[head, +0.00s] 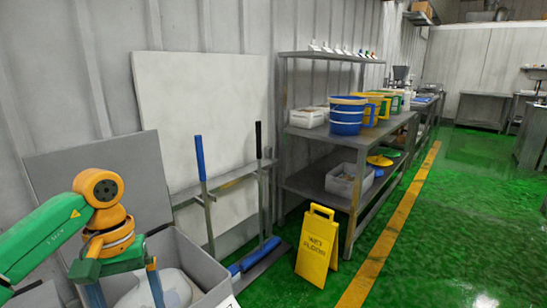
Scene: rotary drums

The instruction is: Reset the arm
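My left arm, green and orange, comes in from the left. Its gripper (127,296) points down at the bottom left, with its two blue fingers wide apart. The fingers run to the bottom edge of the picture, so their tips are hardly seen. They stand in front of or over an open grey bin (208,272), in which a rounded white thing (178,288) lies. I see no hold on it, but the depth between them is unclear. My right gripper is not in view.
A yellow wet-floor sign (317,246) stands on the green floor. A grey shelf (312,183) carries blue (346,116) and yellow buckets. The floor on the right (450,230) is clear.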

